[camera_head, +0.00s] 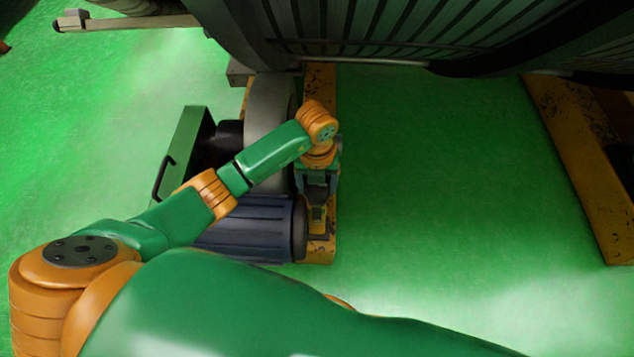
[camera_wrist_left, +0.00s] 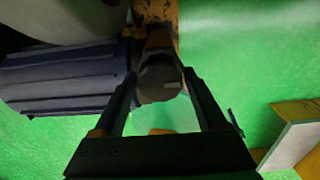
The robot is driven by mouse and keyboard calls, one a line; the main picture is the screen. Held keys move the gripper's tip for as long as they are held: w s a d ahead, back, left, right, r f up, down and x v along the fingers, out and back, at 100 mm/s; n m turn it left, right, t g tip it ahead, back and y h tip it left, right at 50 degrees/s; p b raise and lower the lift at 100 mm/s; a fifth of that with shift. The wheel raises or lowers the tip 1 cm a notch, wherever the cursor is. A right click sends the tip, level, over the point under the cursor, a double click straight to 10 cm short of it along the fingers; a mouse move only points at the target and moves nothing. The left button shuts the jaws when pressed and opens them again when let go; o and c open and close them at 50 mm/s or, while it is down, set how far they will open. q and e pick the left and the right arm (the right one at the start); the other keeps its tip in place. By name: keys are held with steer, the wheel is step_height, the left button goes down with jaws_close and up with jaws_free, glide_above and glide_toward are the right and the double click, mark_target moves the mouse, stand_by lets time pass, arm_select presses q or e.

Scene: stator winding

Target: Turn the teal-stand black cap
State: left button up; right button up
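My left gripper (camera_head: 318,192) points down beside the blue ribbed motor in the head view. In the left wrist view its two dark fingers (camera_wrist_left: 159,76) are spread. A dark grey rounded cap (camera_wrist_left: 160,80) with a small pale mark shows between the fingertips. Narrow gaps seem to remain on both sides of it, and I cannot tell its depth relative to the tips. A pale teal patch (camera_wrist_left: 172,118) lies below the cap; I cannot tell whether it is the stand. In the head view the gripper and arm hide most of this spot. My right gripper is out of view.
The blue ribbed motor (camera_head: 245,230) lies left of the gripper and also shows in the left wrist view (camera_wrist_left: 60,78). A worn yellow beam (camera_head: 322,250) runs beneath. A large dark ribbed machine (camera_head: 430,30) fills the top. Open green floor (camera_head: 440,170) lies to the right.

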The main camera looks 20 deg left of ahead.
arm_select(q)
steer(key=c, duration=1)
steer(key=shift+o, duration=0.2)
